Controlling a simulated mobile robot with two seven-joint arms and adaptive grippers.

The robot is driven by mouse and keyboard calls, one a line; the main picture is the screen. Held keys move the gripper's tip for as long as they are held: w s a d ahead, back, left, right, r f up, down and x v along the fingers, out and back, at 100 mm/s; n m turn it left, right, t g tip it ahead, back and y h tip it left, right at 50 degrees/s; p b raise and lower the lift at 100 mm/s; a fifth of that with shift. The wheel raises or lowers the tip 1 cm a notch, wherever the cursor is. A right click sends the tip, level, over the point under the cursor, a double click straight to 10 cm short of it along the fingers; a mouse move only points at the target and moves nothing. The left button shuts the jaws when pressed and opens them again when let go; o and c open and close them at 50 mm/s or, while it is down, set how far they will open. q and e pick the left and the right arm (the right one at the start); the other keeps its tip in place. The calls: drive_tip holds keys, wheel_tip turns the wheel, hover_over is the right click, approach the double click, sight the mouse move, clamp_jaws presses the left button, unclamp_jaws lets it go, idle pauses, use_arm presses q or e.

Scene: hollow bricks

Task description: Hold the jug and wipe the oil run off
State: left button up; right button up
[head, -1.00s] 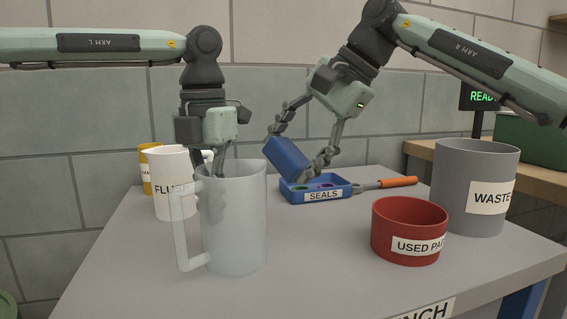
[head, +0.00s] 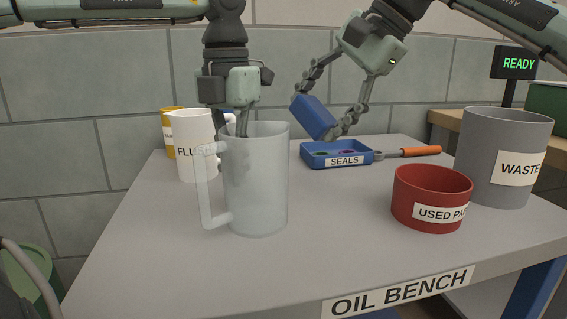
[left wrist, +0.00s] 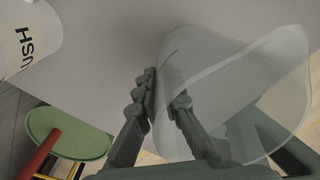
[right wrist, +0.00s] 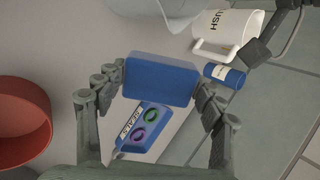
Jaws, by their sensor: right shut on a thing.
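The clear frosted jug (head: 262,195) stands upright on the bench, its handle to the left. I can make out no oil run on it. My left gripper (head: 240,128) points down at the jug's rim. In the left wrist view its fingertips (left wrist: 166,88) are a small gap apart at the jug's wall (left wrist: 235,75); whether they grip it is unclear. My right gripper (head: 325,112) is shut on a blue block (head: 313,117), held tilted above the seals tray, right of and behind the jug. The block also shows between the fingers in the right wrist view (right wrist: 160,82).
A white FLUSH mug (head: 188,155) and a yellow container (head: 170,118) stand behind the jug. The blue SEALS tray (head: 357,157) and an orange-handled tool (head: 420,151) lie at the back. A red used-parts bowl (head: 412,197) and grey waste bin (head: 490,150) stand right. The front is clear.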

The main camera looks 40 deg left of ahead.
use_arm(q)
drive_tip(key=o, duration=0.4)
wheel_tip(320, 180, up, 12)
drive_tip(key=shift+a+r, duration=0.1)
idle(0.4)
idle(0.4)
